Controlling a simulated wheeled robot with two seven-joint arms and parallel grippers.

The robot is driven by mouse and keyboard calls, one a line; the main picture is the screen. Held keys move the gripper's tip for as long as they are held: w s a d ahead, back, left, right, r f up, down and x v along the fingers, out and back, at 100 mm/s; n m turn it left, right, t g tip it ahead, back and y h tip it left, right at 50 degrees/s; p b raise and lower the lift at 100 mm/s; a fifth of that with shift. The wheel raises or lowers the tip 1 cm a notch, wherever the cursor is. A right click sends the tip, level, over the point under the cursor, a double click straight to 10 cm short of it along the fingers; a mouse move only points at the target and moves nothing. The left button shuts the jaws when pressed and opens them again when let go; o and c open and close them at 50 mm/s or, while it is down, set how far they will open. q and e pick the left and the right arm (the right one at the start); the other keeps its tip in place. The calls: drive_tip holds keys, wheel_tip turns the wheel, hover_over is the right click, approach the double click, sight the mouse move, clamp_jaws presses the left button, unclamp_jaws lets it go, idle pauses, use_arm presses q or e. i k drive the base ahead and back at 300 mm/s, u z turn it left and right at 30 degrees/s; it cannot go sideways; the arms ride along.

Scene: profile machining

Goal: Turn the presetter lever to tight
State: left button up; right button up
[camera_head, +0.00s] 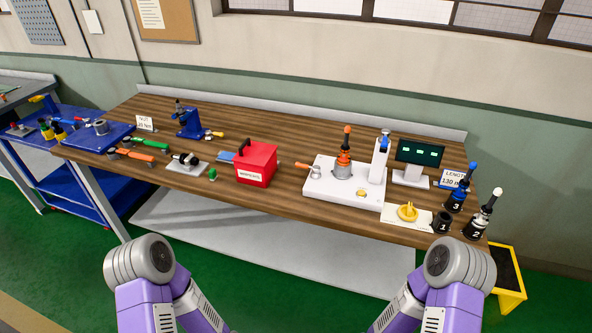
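The presetter (322,186) is a white base on the right half of the wooden bench, with a white column (378,160) at its right side. An orange and grey tool holder (344,155) stands upright in its spindle. A lever with an orange-brown handle (303,166) sticks out at the base's left side. I cannot tell whether it is at tight. A yellow knob (361,193) is on the base's front. Both my arms are low in front of the bench, apart from the presetter. My grippers are not in view.
A red box (257,164) stands left of the presetter. A small monitor (420,153) stands right of it. A yellow part on a white plate (407,212) and numbered holders (442,222) fill the right front. A blue vise-like fixture (189,122) and green and orange-handled tools (150,144) are left.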

sight(316, 173)
drive_tip(key=u, duration=0.45)
drive_tip(key=i, duration=1.1)
drive_tip(key=u, duration=0.05)
